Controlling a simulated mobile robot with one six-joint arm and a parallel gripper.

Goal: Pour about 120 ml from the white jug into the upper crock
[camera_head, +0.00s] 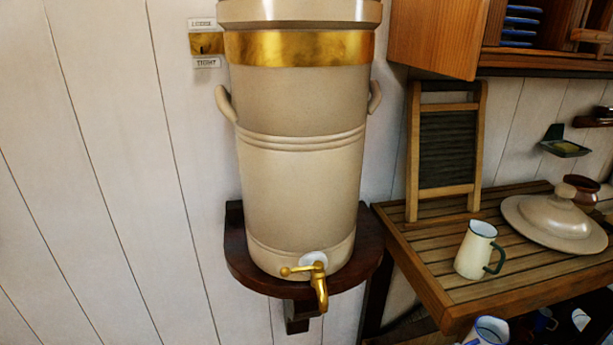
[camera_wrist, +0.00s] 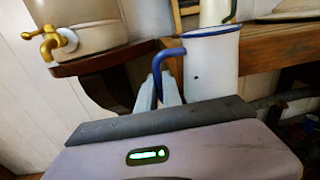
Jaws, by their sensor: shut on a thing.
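The white jug (camera_wrist: 212,65) has a blue rim and a blue handle. My gripper (camera_wrist: 161,84) is shut on its handle in the wrist view. The jug looks roughly upright, in front of the counter edge. In the head view its rim (camera_head: 488,328) shows at the bottom edge, below the counter; its liquid level cannot be made out. The tall stoneware crock (camera_head: 300,100) stands on a wall bracket, with a brass band (camera_head: 300,48) around its upper part. Its top opening is cut off by the frame. The jug is apart from it, lower and to the right.
A brass tap (camera_head: 318,285) sticks out from the crock's base. The slatted counter (camera_head: 425,235) holds a cream jug with a green handle (camera_head: 474,252), a domed lid (camera_head: 555,220) and a washboard (camera_head: 447,150). A wooden cabinet (camera_head: 435,35) overhangs at upper right.

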